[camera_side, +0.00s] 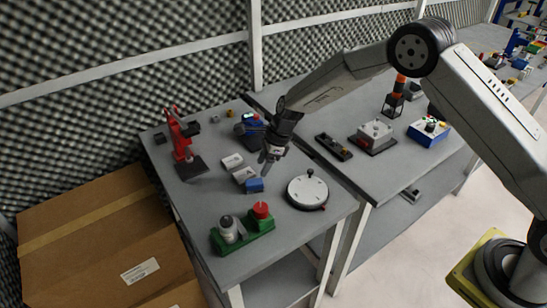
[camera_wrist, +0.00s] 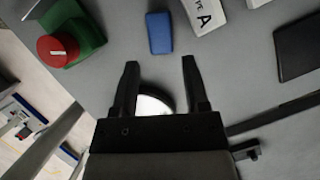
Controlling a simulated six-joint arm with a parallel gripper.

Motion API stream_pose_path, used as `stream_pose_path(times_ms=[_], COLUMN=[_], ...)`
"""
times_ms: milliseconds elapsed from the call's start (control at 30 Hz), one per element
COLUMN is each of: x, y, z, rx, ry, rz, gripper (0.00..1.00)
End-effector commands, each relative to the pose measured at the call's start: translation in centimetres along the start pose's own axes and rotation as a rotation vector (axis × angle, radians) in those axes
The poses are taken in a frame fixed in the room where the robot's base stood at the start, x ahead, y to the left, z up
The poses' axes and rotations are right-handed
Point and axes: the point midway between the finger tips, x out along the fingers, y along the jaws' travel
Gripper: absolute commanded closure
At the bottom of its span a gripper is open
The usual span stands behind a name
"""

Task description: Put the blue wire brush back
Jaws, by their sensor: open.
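A small blue block (camera_side: 254,185), probably the blue wire brush, lies on the near grey table beside the white boxes. It also shows in the wrist view (camera_wrist: 159,33), beyond my fingertips and roughly in line with the gap between them. Its bristles cannot be made out. My gripper (camera_side: 266,170) points down above the table, close to the blue block. In the wrist view my gripper (camera_wrist: 160,64) is open, with nothing held between its fingers. A white round disc (camera_wrist: 153,104) shows behind the gap, partly hidden by my gripper.
White boxes (camera_side: 240,170) lie beside the block; one (camera_wrist: 207,14) bears a letter A.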

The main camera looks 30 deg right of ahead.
Motion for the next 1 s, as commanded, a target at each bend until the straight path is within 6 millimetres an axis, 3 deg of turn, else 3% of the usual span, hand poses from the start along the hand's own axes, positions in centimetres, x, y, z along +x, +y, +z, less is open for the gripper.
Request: stream_pose_path(times_ms=[200, 400, 1000], x=[-2.8, -4.2, -4.5], y=[0.0, 0.0, 0.0], z=[0.0, 0.0, 0.0], rx=[0.0, 0.0, 0.0], ry=[0.0, 0.0, 0.0], rz=[-0.001, -0.001, 0.0], gripper=[0.42, 0.42, 0.42])
